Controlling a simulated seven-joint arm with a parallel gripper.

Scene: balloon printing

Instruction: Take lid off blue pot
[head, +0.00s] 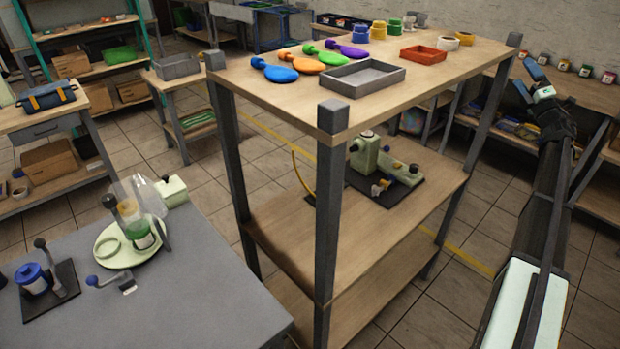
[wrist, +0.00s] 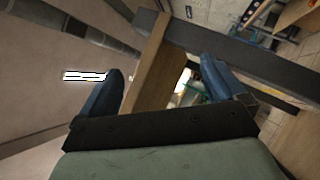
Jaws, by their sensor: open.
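A small blue pot (head: 378,30) stands in a row of coloured pots near the back edge of the wooden table top. A darker blue jar (head: 33,278) sits on a black plate on the grey bench at lower left. I cannot tell which one is the task's pot, nor make out a separate lid on either. My gripper (head: 528,79) is raised to the right of the wooden table, well away from both. In the wrist view my gripper (wrist: 160,67) has its blue fingers spread apart with nothing between them.
The wooden table top (head: 440,95) holds a grey tray (head: 362,78), an orange tray (head: 424,54) and several coloured paddles. Its dark corner posts (head: 333,200) and edge stand between my arm and the grey bench (head: 215,300). A printing device (head: 385,165) sits on the lower shelf.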

